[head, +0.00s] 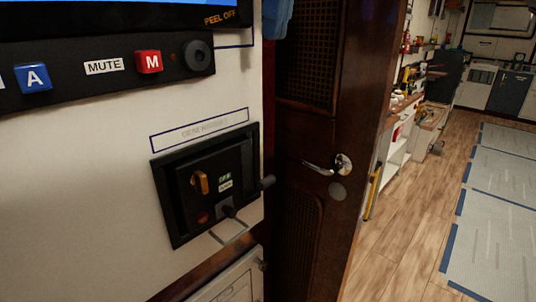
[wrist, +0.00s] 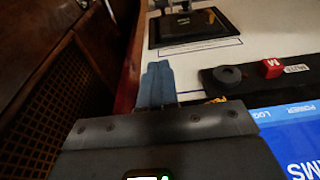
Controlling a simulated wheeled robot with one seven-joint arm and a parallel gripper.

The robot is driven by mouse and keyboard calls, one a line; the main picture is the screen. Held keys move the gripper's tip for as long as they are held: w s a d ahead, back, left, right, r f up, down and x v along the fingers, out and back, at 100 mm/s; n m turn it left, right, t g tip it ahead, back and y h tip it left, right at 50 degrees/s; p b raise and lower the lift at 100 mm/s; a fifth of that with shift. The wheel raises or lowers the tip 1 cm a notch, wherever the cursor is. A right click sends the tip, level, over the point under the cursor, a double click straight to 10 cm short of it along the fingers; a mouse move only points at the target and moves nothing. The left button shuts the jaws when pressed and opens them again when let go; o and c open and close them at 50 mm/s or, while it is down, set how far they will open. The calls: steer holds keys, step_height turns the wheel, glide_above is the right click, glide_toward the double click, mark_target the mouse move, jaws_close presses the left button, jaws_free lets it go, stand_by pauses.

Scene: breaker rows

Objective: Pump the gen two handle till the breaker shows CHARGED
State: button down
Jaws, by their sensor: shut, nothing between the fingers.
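The breaker unit (head: 170,212) is a black framed panel on the white wall in the head view, under a faint, hard-to-read label (head: 200,129). It carries an orange-tan knob (head: 200,182), a small green and white indicator (head: 225,182) too small to read surely, and a dark lever (head: 228,210). The unit also shows upside down in the wrist view (wrist: 192,42). My gripper's blue fingers (wrist: 157,84) are shut and empty, apart from the unit; part shows at the head view's top (head: 277,18).
A black strip (head: 110,75) above the unit holds a blue A button (head: 33,78), a red M button (head: 148,62) and a round black knob (head: 197,55). A dark wooden door (head: 318,110) with a lever handle stands close at right. Open floor lies beyond.

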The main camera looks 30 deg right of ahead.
steer(key=p, duration=0.1)
glide_above(267, 182)
steer(key=w, duration=0.4)
steer(key=f, duration=1.7)
steer(key=shift+s+d+f, duration=0.1)
steer(key=shift+d+f, duration=0.2)
steer(key=shift+d, duration=0.05)
steer(key=shift+s+d+f+p, duration=0.1)
steer(key=shift+s+f+p, duration=0.15)
steer(key=shift+f, duration=0.45)
steer(key=shift+s+d+f+p, duration=0.15)
steer(key=shift+s+f, duration=0.25)
steer(key=shift+f, duration=0.35)
steer(key=shift+s+d+f+p, duration=0.15)
steer(key=shift+s+f, duration=0.15)
steer(key=shift+f, duration=0.4)
steer(key=shift+f, duration=0.1)
